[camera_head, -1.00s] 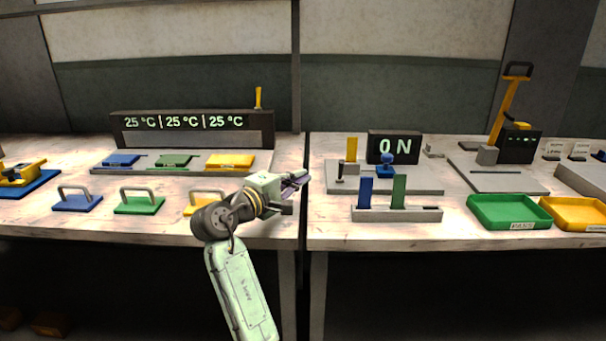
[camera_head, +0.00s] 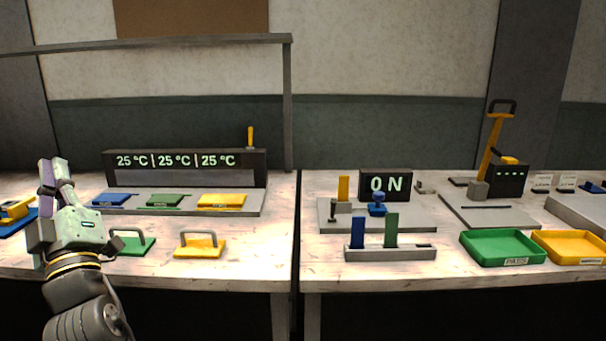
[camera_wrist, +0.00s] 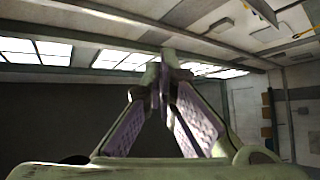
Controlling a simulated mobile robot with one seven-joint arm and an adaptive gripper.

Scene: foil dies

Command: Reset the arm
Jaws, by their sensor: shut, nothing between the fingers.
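My gripper (camera_head: 54,174) is at the left of the head view, pointing up above the left table, with its fingers together and nothing between them. In the wrist view my gripper (camera_wrist: 160,82) shows its purple-padded fingers meeting at the tips against the ceiling and a dark wall. My arm stands in front of the left end of the table and hides the place of the blue handled plate there. No object is in contact with the fingers.
A heater panel (camera_head: 185,160) reading 25 °C three times stands behind blue, green and yellow plates. Green (camera_head: 132,244) and yellow (camera_head: 200,247) handled plates lie in front. The right table holds an ON display (camera_head: 386,185), a slotted block (camera_head: 390,254), a lever press (camera_head: 495,150), and green (camera_head: 502,249) and yellow (camera_head: 570,247) trays.

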